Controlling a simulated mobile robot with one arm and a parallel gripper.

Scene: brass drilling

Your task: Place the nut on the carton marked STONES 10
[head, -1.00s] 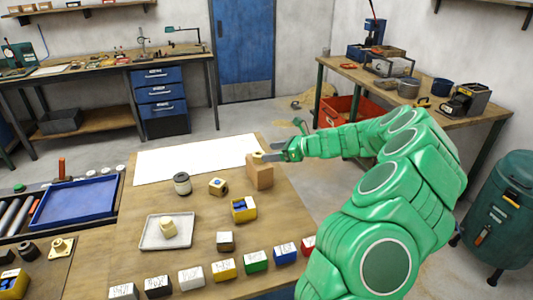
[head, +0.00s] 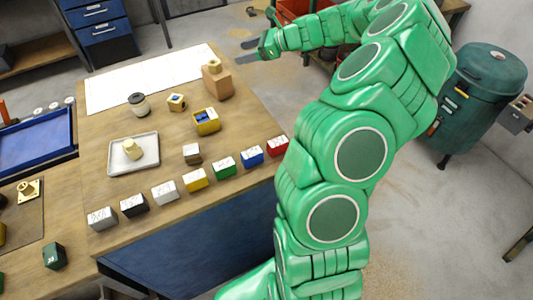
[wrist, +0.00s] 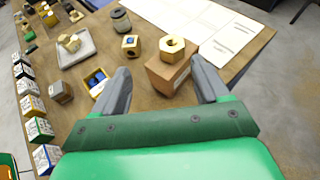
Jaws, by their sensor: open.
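The brass hex nut (head: 215,65) sits flat on top of a tan-brown block (head: 217,84) near the table's far right corner. In the wrist view the nut (wrist: 172,45) rests on the block (wrist: 166,77), its hole facing up. My gripper (head: 247,50) is open and empty, to the right of the nut and apart from it. In the wrist view its fingers (wrist: 160,72) stand on either side of the block in the picture, touching nothing. Small labelled boxes, including a white one (head: 102,218) and a green one (head: 223,166), stand in a row; no STONES 10 marking is readable.
A grey tray (head: 117,166) holds a pale part. A dark-lidded jar (head: 138,104), a brass cube (head: 177,102) and a yellow open box (head: 207,121) stand between. White sheets (head: 150,76) cover the back of the table. A green drum (head: 480,95) stands right.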

